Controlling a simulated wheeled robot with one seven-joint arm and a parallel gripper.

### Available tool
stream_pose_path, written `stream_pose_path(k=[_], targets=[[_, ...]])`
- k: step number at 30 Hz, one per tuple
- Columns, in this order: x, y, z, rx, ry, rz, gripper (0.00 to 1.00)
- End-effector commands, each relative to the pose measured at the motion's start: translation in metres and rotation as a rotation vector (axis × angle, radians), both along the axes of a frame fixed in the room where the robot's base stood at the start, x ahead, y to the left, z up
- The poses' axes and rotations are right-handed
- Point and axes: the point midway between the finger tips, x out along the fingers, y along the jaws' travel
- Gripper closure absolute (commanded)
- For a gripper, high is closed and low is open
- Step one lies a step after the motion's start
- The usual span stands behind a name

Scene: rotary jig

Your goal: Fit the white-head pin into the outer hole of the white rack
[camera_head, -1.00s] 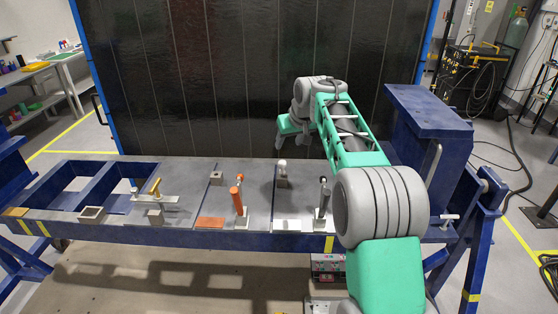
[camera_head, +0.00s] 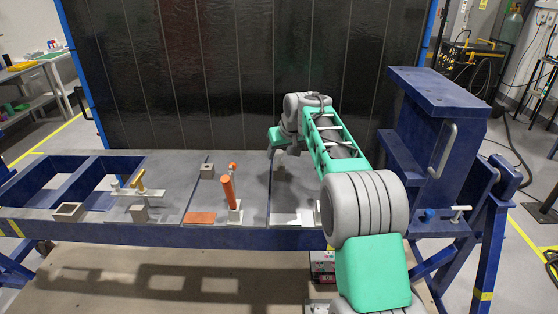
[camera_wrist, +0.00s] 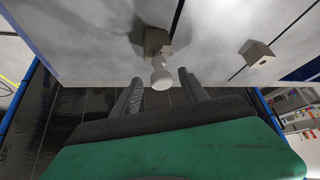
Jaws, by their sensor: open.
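The white-head pin (camera_wrist: 161,79) stands in a small grey block (camera_wrist: 156,42) in the wrist view. My gripper (camera_wrist: 162,87) is open there, with one finger on each side of the pin's head; I cannot tell whether either touches it. In the head view my gripper (camera_head: 289,151) is low over the back of the table, and the pin is not clear behind it. A white plate (camera_head: 287,219) lies at the table's front. I cannot make out the white rack or its outer hole; my arm covers the area beside the plate.
An orange pin (camera_head: 228,192) stands by an orange plate (camera_head: 200,218). A yellow-topped part (camera_head: 139,178) sits further left. Another grey block (camera_head: 207,171) is at the back. A tall blue frame (camera_head: 440,130) rises at the right, and a dark panel (camera_head: 230,80) stands behind.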

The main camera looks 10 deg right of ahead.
Motion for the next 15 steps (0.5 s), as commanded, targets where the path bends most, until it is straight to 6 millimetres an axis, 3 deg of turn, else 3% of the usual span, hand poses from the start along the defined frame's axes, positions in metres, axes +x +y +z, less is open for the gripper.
stream_pose_path(k=[7,15], targets=[[0.023,0.007,-0.031,-0.001,0.001,0.001,0.49],[0.024,0.007,-0.034,-0.001,0.000,0.000,0.51]])
